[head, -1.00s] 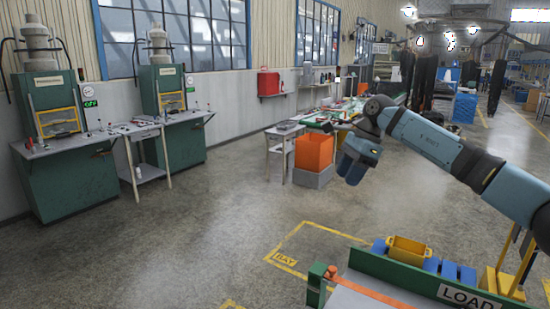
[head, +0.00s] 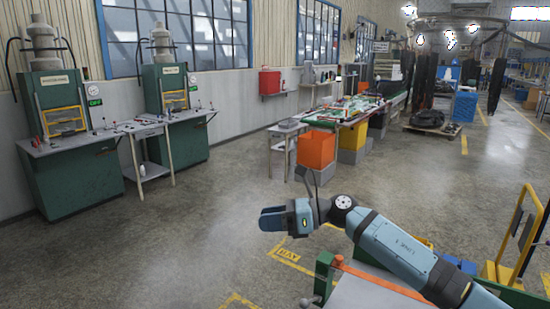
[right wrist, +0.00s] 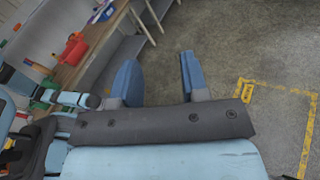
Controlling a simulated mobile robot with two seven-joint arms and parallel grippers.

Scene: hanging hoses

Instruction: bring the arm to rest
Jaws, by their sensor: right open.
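My right arm (head: 400,249) reaches in from the lower right in the head view. Its gripper (head: 262,218) points left above the bare floor, open with nothing between the fingers. My left gripper does not show in the head view. Blue arm parts of mine show at the left edge of the right wrist view, but no left gripper can be made out there.
A load table with an orange-red rail (head: 385,279) lies under my right arm. A yellow cart frame (head: 518,240) stands at the right. An orange bin (head: 316,149) stands by the long workbench (head: 335,118). Two green presses (head: 75,175) line the left wall. The middle floor is clear.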

